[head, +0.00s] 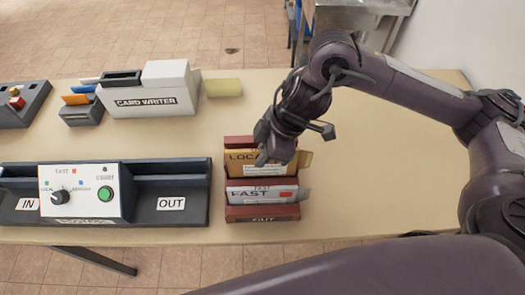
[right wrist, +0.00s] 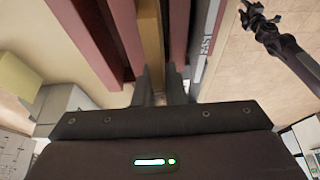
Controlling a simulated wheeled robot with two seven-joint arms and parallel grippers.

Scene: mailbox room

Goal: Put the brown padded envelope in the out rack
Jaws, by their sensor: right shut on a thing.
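Behind that is a brown padded envelope (head: 240,161) marked LOCAL, upright between the rack's walls. My right gripper (head: 268,160) reaches down from above and is shut on the brown envelope's upper edge. In the right wrist view, the brown envelope (right wrist: 152,40) runs down between the fingers, beside the red walls. Its lower edge is hidden. A dark jointed part (right wrist: 280,38) at upper right in that view may be my left gripper; its jaws are unclear.
A dark sorting console (head: 185,218) with IN and OUT labels stands left of the rack. A card writer (head: 155,90) and a yellow pad (head: 223,88) stand behind. The table (head: 400,150) to the right is clear under my right arm.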

